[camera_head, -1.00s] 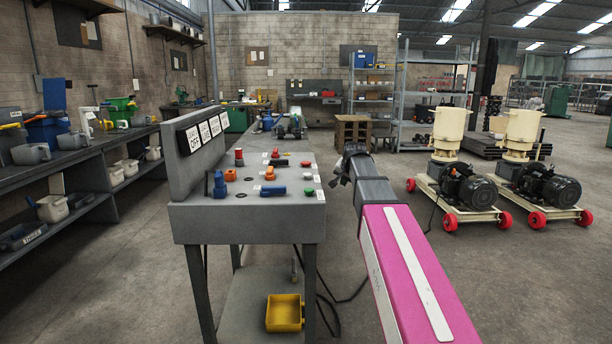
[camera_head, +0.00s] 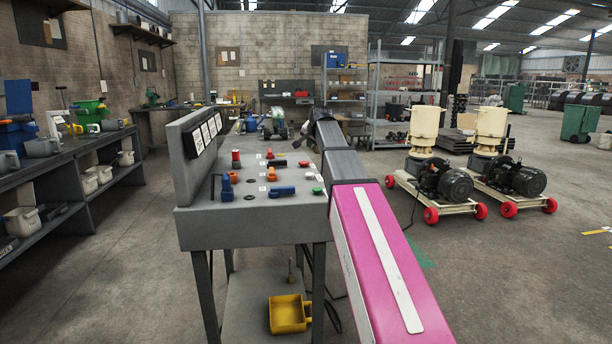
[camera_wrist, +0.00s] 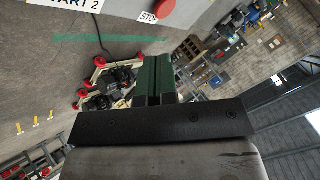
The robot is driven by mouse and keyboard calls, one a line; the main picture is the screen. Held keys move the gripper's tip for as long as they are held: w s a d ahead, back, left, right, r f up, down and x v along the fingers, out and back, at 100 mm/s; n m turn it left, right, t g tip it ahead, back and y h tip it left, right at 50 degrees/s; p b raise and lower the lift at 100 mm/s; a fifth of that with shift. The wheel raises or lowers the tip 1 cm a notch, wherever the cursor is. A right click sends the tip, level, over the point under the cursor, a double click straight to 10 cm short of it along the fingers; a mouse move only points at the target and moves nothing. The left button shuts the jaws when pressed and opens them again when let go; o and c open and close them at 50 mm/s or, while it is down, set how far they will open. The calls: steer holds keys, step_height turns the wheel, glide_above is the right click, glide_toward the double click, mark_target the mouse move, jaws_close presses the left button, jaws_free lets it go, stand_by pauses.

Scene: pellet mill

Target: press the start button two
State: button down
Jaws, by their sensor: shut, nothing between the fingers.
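The grey control panel (camera_head: 245,228) bears several coloured buttons and switches. A green button (camera_head: 317,190) sits by its near right corner; its label is too small to read here. In the wrist view, a white label ending "TART 2" (camera_wrist: 64,3) is cut off at the top left, and its button is not visible there. A red button (camera_wrist: 165,8) with a "STOP" label (camera_wrist: 148,17) is at the top. My gripper (camera_wrist: 158,58) is shut and empty, apart from the red button in the picture. In the head view my arm reaches past the panel's right edge; the fingertips are not clear.
A raised sign board (camera_head: 187,160) stands along the panel's left side. A yellow bin (camera_head: 288,314) lies on the shelf below. Two cream pellet machines (camera_head: 424,150) on red wheels stand right, with open floor before them. A workbench (camera_head: 75,165) runs along the left.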

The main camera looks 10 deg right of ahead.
mark_target(311, 174)
steer(key=shift+f, duration=4.45)
steer(key=shift+f, duration=0.1)
steer(key=shift+f, duration=0.3)
steer(key=shift+f, duration=0.5)
steer(key=shift+r, duration=0.9)
steer(key=shift+r, duration=0.1)
